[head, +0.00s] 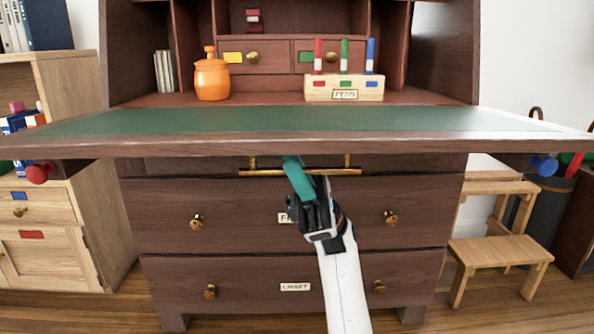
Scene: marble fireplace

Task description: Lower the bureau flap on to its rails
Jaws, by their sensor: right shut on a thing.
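The bureau flap (330,121), dark wood with a green inset, is down and looks about level, its front edge toward me. A brass bar handle (260,172) hangs under its front edge. The left rail with a red knob (37,173) and the right rail with a blue knob (545,165) stick out beneath the flap's ends. I see no clear gap above them, but contact is hard to tell. My right gripper (300,178) is shut on the brass handle from below, its teal fingers around the bar. My left gripper is out of view.
An orange jar (211,78) and a pen block (343,88) with red, green and blue pens stand inside the bureau behind the flap. Drawers (160,220) are shut below. A pale wooden cabinet (70,235) stands left, a step stool (500,250) right.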

